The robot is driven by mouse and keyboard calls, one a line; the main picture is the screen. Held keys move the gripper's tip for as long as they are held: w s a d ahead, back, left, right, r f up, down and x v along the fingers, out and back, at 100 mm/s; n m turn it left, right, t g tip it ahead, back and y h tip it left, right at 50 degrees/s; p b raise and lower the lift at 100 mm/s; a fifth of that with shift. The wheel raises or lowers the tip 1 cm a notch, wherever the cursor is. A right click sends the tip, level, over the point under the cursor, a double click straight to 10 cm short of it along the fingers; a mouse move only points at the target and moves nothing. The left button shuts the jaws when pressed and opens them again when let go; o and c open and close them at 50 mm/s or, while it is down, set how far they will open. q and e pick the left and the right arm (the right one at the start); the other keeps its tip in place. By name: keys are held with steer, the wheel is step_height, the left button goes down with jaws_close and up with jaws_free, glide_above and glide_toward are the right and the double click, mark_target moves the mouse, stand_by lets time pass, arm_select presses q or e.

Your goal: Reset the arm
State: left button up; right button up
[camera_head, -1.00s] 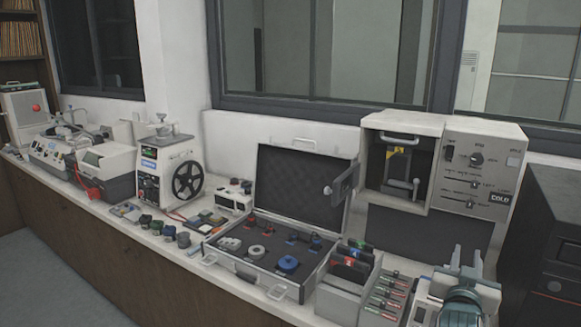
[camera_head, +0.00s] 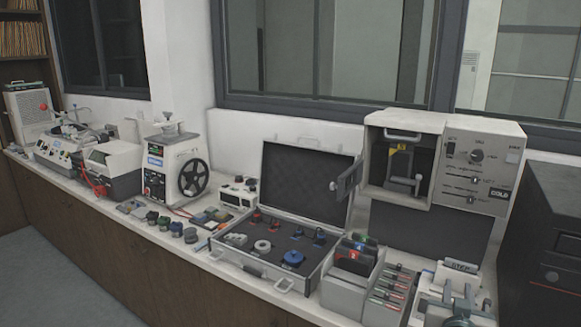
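The mounting press (camera_head: 440,165) is the white box unit at the back right, with a dark open chamber, a knob and sliders on its panel, and a door swung open to the left. My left gripper is not in view.
An open case (camera_head: 240,262) with small parts in dark foam lies mid-bench. Beside it are a grey bin (camera_head: 343,291) and a rack of slim items (camera_head: 388,291). A black machine (camera_head: 545,240) stands far right. Other devices line the bench at left.

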steer(key=s+a+f+n+g+y, duration=0.2)
steer(key=s+a+f+g+y, duration=0.15)
steer(key=s+f, duration=0.6)
steer(key=s+a+f+n+g+y, duration=0.1)
steer(key=s+a+f+n+g, duration=0.2)
steer(key=s+f, duration=0.5)
steer(key=s+a+f+g+y, duration=0.2)
steer(key=s+a+f, duration=0.35)
steer(key=s, duration=0.65)
steer(key=s+a+f+n+g+y, duration=0.1)
steer(key=s+a+f+n+g, duration=0.25)
steer(key=s, duration=0.65)
step_height(320, 180, down, 30)
steer(key=a+m+b, duration=0.1)
steer(key=b, duration=0.1)
steer(key=s+d+f+g, duration=0.1)
steer(key=s+d+f, duration=0.2)
steer(key=s+f, duration=1.5)
steer(key=shift+s+f+b, duration=0.4)
steer(key=shift+f+b, duration=0.05)
steer(key=shift+f, duration=0.45)
steer(key=shift+d, duration=0.1)
